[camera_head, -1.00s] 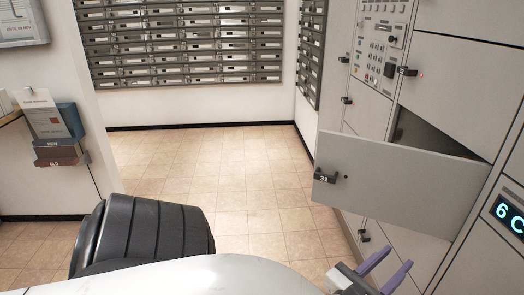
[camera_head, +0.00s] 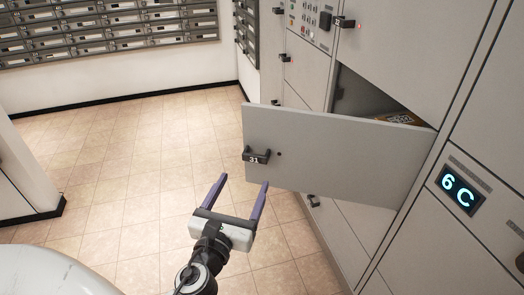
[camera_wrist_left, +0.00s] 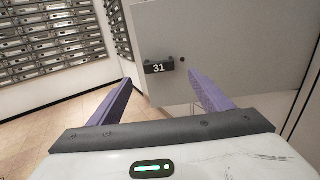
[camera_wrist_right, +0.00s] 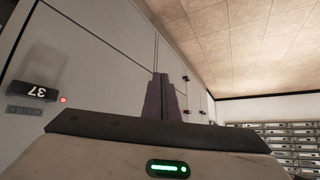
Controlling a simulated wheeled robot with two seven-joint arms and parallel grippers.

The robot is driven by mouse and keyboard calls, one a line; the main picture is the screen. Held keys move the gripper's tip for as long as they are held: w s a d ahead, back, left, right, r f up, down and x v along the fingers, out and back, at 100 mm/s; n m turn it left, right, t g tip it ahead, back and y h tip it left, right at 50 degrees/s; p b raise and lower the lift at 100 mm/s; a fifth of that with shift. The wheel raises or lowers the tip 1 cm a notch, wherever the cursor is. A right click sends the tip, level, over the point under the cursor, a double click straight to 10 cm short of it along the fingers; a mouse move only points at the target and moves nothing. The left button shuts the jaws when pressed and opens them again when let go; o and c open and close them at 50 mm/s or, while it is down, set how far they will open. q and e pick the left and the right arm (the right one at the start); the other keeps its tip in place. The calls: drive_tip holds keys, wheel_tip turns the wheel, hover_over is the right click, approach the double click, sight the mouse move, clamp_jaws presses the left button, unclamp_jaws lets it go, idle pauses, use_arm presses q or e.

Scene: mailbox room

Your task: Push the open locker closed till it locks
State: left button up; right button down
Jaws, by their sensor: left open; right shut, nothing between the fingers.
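The open locker door (camera_head: 340,155) swings out from the locker wall, with a black handle marked 31 (camera_head: 257,156) near its free edge. Behind it, the dark compartment shows a brown package (camera_head: 402,118), partly hidden by the door. My left gripper (camera_head: 242,182) is open and empty, just below and in front of the handle end of the door. In the left wrist view, the door (camera_wrist_left: 225,40) and its handle (camera_wrist_left: 159,68) show ahead, between and beyond the purple fingers (camera_wrist_left: 160,92). My right gripper (camera_wrist_right: 160,80) is shut and empty, beside closed lockers.
A lit display reading 6C (camera_head: 457,191) is on the locker wall at the right. Locker 33 (camera_head: 343,22) is closed above, with a red light. Metal mailboxes (camera_head: 110,28) line the back wall. The tiled floor (camera_head: 120,160) at the left is clear.

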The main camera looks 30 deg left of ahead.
sight(254, 156)
use_arm(q)
drive_tip(key=x, duration=0.4)
drive_tip(key=p+x, duration=0.1)
drive_tip(key=x, duration=0.3)
drive_tip(key=shift+w+a+r, duration=0.1)
drive_tip(key=shift+a+r, duration=0.1)
drive_tip(key=shift+w+a, duration=0.1)
drive_tip(key=shift+w, duration=0.35)
drive_tip(key=c, duration=1.5)
drive_tip(key=shift+w, duration=0.1)
use_arm(e)
drive_tip(key=shift+s+d+r, duration=0.15)
drive_tip(key=shift+s+r, duration=0.1)
drive_tip(key=shift+s, duration=0.55)
